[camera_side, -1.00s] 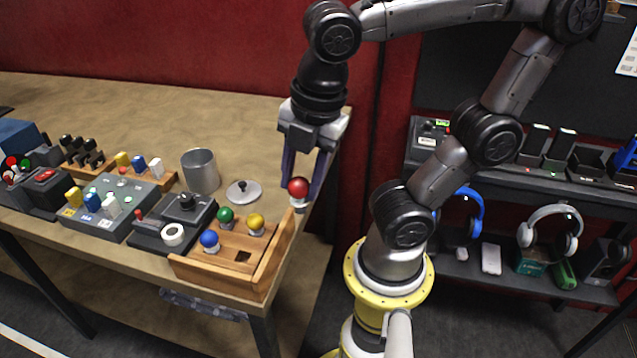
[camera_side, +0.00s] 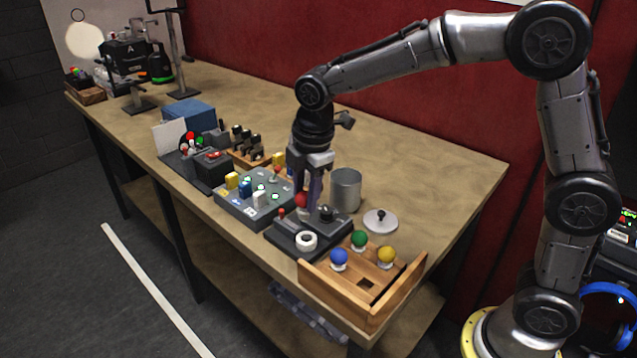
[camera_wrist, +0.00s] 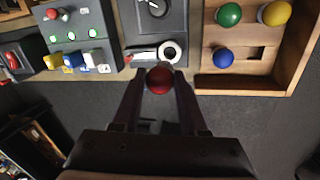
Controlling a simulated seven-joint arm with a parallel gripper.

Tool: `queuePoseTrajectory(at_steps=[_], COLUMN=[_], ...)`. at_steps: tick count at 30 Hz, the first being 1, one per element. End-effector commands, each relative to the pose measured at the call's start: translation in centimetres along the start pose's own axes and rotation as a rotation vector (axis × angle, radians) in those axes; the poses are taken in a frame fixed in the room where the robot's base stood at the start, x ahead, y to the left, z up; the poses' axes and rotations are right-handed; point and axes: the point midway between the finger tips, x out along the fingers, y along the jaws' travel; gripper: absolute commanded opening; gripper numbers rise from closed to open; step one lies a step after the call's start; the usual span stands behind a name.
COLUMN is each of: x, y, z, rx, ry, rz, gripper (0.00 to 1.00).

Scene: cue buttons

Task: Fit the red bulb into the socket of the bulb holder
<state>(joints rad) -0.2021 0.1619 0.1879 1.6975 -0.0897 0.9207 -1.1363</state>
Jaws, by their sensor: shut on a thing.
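The red bulb (camera_side: 301,200) is between the fingers of my gripper (camera_side: 309,203), which is shut on it. A dark box (camera_side: 285,243) has a white ring (camera_side: 306,240) with a dark middle, which looks like the socket of the bulb holder. In the wrist view the white ring (camera_wrist: 168,52) lies just above the bulb, uncovered.
The dark box also carries a black knob (camera_side: 325,213) and a red-tipped lever (camera_side: 281,213). A wooden tray (camera_side: 335,291) holds blue, green and yellow bulbs and has one empty square hole. A grey can (camera_side: 345,190), a lid (camera_side: 380,222) and a switch panel (camera_side: 240,208) stand close by.

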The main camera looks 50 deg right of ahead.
Motion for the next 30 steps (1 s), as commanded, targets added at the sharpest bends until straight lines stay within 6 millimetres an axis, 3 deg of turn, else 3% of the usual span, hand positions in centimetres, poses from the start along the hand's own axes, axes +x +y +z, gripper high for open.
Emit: queuePoseTrajectory(at_steps=[18,30], x=[3.8,4.2], y=[-0.6,-0.7], z=[0.5,0.4], rx=[0.011,0.012], ry=[-0.002,-0.001], rz=[0.0,0.001], gripper=[0.0,0.0])
